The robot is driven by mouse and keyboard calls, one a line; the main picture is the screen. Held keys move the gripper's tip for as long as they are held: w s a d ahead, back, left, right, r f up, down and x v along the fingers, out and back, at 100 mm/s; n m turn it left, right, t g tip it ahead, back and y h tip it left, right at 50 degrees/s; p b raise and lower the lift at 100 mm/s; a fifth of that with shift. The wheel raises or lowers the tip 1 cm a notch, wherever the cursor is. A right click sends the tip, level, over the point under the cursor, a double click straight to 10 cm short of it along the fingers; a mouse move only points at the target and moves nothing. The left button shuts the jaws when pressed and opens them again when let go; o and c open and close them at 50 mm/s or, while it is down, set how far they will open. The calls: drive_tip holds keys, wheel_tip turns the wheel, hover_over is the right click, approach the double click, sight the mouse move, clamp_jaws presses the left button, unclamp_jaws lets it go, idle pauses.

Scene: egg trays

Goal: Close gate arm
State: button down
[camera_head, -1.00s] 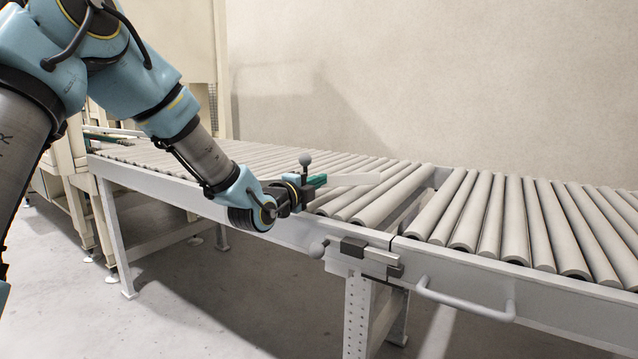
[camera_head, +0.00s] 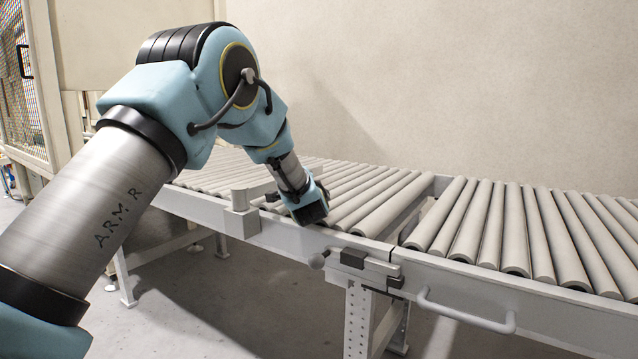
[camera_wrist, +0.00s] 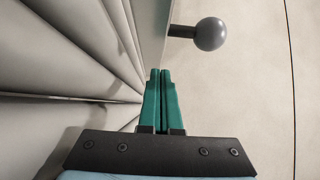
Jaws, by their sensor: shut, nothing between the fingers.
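The gate arm (camera_head: 252,189) is a pale flat bar above the conveyor rollers, joined to a block on the near side rail. Part of it is hidden behind my arm in the head view. In the wrist view the gate arm (camera_wrist: 154,30) runs up from just beyond my fingertips, with a grey ball knob (camera_wrist: 210,34) on its right side. My gripper (camera_wrist: 161,72) has its two green fingers together and empty, close to the bar. I cannot tell whether they touch it. In the head view the wrist is low over the near rail, and the fingers are not clear.
The roller conveyor (camera_head: 420,262) runs across the view, with a gap between its two sections. A mesh-fronted cabinet (camera_head: 20,85) stands at the far left.

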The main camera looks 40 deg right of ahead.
drive_tip(key=shift+w+a+p, duration=0.1)
drive_tip(key=shift+w+p, duration=0.25)
drive_tip(key=shift+w, duration=0.75)
